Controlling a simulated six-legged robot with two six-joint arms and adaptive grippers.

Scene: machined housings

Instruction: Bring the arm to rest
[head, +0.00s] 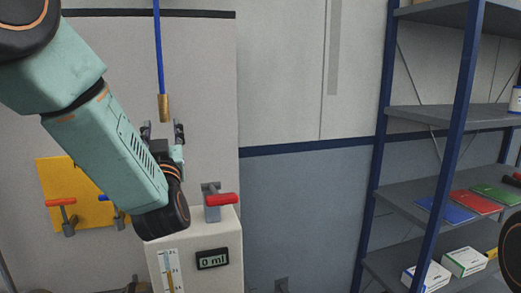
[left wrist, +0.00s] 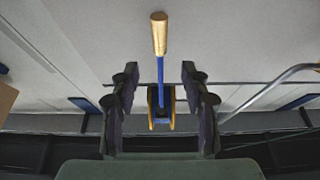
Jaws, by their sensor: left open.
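My left arm comes in from the left, and its gripper (head: 162,132) points up, open and empty. A blue hose (head: 158,50) hangs from above with a brass end (head: 164,108), close to the gripper's fingertips in the head view. In the left wrist view the brass end (left wrist: 160,33) and blue hose show between and beyond the two spread fingers (left wrist: 159,72). I see no contact between fingers and hose. My right gripper is not in view.
A white box (head: 222,240) with a red-handled valve (head: 222,199) and a "0 ml" display (head: 213,259) stands just below the left gripper. A yellow panel (head: 60,178) with red and blue handles is behind the arm. A blue-posted shelf (head: 440,120) with folders and boxes stands right.

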